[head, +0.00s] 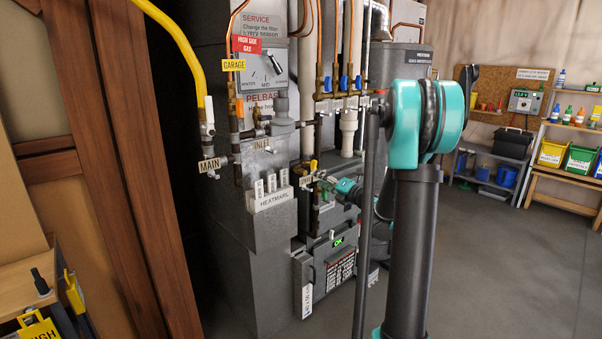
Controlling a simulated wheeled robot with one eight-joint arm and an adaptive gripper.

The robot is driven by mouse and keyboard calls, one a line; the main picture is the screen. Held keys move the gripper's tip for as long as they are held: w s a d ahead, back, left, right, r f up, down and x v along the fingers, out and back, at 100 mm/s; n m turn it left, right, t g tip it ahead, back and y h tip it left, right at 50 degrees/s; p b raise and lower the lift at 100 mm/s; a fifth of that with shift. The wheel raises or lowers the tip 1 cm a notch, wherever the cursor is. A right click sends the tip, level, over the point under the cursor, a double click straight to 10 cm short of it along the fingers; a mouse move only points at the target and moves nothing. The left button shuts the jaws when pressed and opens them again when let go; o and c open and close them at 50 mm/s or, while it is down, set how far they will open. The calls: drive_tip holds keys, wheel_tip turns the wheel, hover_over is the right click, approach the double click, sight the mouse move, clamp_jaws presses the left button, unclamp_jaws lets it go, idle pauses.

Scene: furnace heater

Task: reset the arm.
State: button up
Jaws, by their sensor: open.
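My arm rises in the right middle of the head view, with a large teal joint near the top. Its far end, a smaller teal wrist, shows behind the upright link, beside the furnace (262,222). My gripper (322,184) is small there, open, and points left toward the pipe fittings at a yellow-handled valve (313,165). Its fingertips are hard to separate from the fittings, and I cannot tell whether they touch. I see nothing held.
A yellow gas pipe (181,42) and MAIN valve (208,165) are at left, beside a wooden post (130,150). Copper pipes with blue-handled valves (343,83) hang above the gripper. A shelf with bins (580,158) stands far right. Grey floor (500,260) is open at right.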

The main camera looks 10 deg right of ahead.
drive_tip(key=shift+v, duration=2.4)
drive_tip(key=s+a+f+n+g+h, duration=0.2)
drive_tip(key=s+a+f+n+g, duration=0.3)
drive_tip(key=s+n, duration=0.5)
drive_tip(key=s+a+f+n+g+h, duration=0.2)
drive_tip(key=s+a+f+n, duration=0.2)
drive_tip(key=s+f+n, duration=0.55)
drive_tip(key=s+d+f+n+g+h, duration=0.1)
drive_tip(key=s+d+f+n+h, duration=0.1)
drive_tip(key=s+n, duration=0.5)
drive_tip(key=s+d+f+n+g+h, duration=0.2)
drive_tip(key=s+d+n, duration=0.4)
drive_tip(key=n, duration=0.7)
drive_tip(key=s+f+h, duration=0.1)
drive_tip(key=s+h, duration=0.1)
drive_tip(key=shift+s+f+h, duration=0.2)
drive_tip(key=shift+f+h, duration=0.05)
drive_tip(key=shift+h, duration=0.05)
drive_tip(key=shift+d+n, duration=0.1)
drive_tip(key=shift+n, duration=0.15)
